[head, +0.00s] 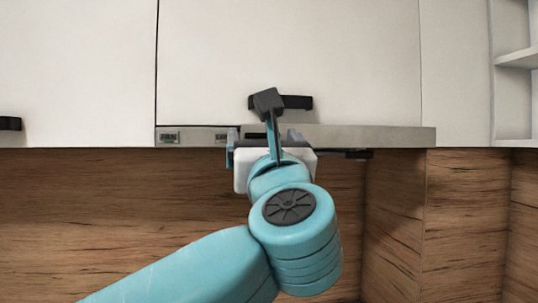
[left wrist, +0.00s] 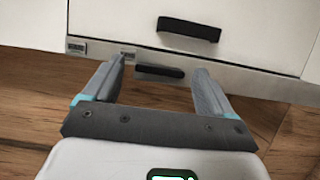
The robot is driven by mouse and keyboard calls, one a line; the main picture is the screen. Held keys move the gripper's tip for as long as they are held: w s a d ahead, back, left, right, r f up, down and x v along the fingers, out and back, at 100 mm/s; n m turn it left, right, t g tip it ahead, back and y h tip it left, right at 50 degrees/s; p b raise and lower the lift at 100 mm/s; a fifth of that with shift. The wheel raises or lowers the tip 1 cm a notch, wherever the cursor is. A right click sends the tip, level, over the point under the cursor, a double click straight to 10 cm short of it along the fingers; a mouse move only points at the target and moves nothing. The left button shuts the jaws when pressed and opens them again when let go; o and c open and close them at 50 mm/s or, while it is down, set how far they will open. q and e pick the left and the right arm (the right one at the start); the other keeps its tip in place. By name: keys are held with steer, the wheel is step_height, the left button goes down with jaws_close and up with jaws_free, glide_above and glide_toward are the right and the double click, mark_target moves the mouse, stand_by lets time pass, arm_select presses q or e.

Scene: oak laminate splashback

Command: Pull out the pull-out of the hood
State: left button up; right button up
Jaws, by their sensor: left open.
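The hood is a thin grey strip (head: 390,136) under the white cabinet, and its front also shows in the left wrist view (left wrist: 240,78). Its pull-out bears a short black handle (left wrist: 160,71), which my arm mostly covers in the head view. My left gripper (head: 262,138) is open in front of the hood. In the left wrist view its fingers (left wrist: 160,80) stand apart, with the handle seen between their tips. Whether the fingertips reach past the handle is unclear. The pull-out looks flush with the cabinet front. My right gripper is not in view.
A white cabinet door (head: 350,60) with its own black handle (head: 297,102) is just above the hood. Another black handle (head: 10,123) is at the far left. Open shelves (head: 515,58) stand at the right. The wooden splashback (head: 100,220) lies below.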

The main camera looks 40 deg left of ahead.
arm_select(q)
steer(key=b+v, duration=0.5)
steer(key=v, duration=1.1)
steer(key=shift+b, duration=0.35)
steer(key=shift+f, duration=0.1)
